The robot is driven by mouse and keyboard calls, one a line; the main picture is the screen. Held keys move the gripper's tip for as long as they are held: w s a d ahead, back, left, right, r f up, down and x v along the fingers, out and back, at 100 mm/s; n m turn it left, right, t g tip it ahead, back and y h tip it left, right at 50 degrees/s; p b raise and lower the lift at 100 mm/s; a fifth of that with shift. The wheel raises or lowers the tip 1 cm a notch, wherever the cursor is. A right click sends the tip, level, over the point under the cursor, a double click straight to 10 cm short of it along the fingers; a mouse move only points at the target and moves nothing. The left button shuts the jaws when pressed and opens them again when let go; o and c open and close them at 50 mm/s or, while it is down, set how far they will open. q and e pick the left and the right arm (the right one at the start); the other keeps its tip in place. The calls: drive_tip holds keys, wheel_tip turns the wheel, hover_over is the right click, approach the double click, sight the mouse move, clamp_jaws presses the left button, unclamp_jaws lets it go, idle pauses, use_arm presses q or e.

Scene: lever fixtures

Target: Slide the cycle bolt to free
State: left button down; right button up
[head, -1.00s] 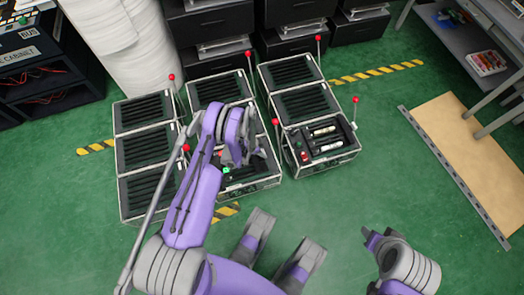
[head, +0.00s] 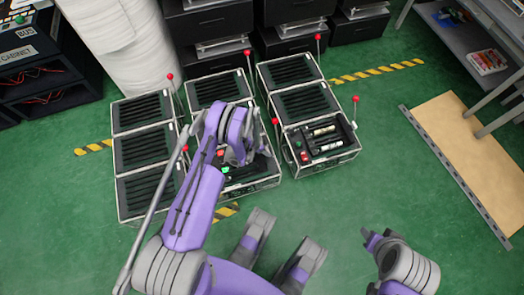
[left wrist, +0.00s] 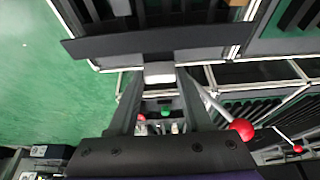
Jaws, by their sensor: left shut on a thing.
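My left gripper (head: 250,156) reaches down over the front panel of the middle fixture (head: 262,184) in the head view. In the left wrist view its two fingers (left wrist: 160,78) are closed on a small pale block (left wrist: 159,70), which looks like the handle of the cycle bolt. The fingers and wrist hide most of the bolt in the head view, so its position along its slide cannot be told. A red button (head: 221,154) and a green button (head: 225,169) show beside the gripper on the panel.
Slatted fixtures stand left (head: 145,145) and right (head: 308,105) of the middle one. Red-knobbed levers rise around them, one with its red knob (left wrist: 241,129) near the fingers in the left wrist view. Green floor is clear in front. A wooden board (head: 470,150) lies right.

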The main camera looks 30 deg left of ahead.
use_arm(q)
drive_tip(key=shift+w+d+f+b, duration=0.1)
drive_tip(key=shift+w+d+b, duration=0.4)
drive_tip(key=shift+w+d, duration=0.6)
drive_tip(key=shift+w, duration=0.1)
use_arm(e)
drive_tip(key=shift+w+f, duration=0.1)
drive_tip(key=shift+f, duration=0.7)
use_arm(q)
drive_tip(key=shift+c, duration=1.6)
unclamp_jaws()
drive_tip(key=p+v, duration=0.2)
drive_tip(key=v, duration=0.9)
use_arm(e)
wheel_tip(320, 180, up, 3)
drive_tip(key=shift+f, duration=0.15)
